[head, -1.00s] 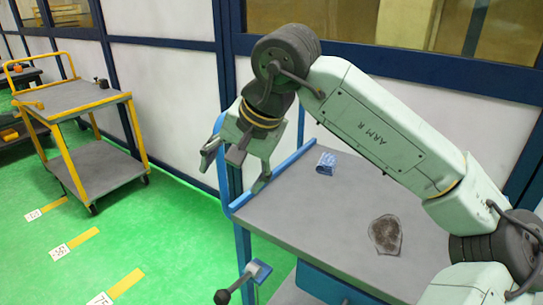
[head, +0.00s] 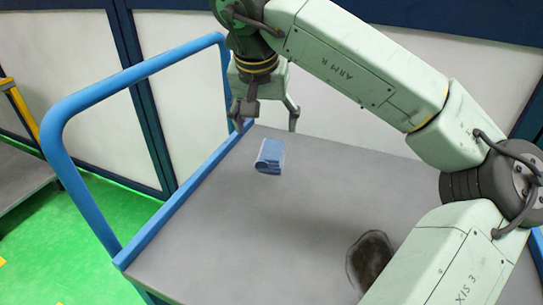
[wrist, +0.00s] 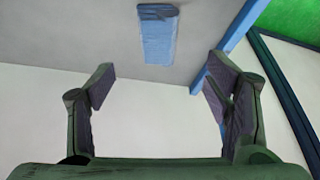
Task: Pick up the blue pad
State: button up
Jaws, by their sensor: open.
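The blue pad (head: 270,156) looks like a small folded blue cloth. It lies on the grey top of the blue-framed cart (head: 215,240), near its far left edge. It also shows in the wrist view (wrist: 158,38), at the top middle, beyond the fingertips and centred between them. My gripper (head: 268,118) is open and empty, with its fingers apart. In the head view it hangs just behind and above the pad, and it does not touch the pad. Both fingers also show in the wrist view (wrist: 160,80).
A dark stain-like patch (head: 370,258) is on the cart top at the front right, partly behind my arm. A blue rail handle (head: 75,160) rises along the cart's left side. A panelled wall (head: 90,75) stands behind. The cart top around the pad is clear.

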aim_at(271, 151)
jog(key=p+x, duration=0.1)
jog(key=x, duration=0.9)
jog(key=shift+s+d+f+p, duration=0.1)
jog(key=shift+s+p, duration=0.05)
jog(key=shift+p, duration=0.2)
jog(key=shift+f+b, duration=0.3)
jog(key=shift+b, duration=0.15)
jog(key=shift+c, duration=0.2)
jog(key=c, duration=1.2)
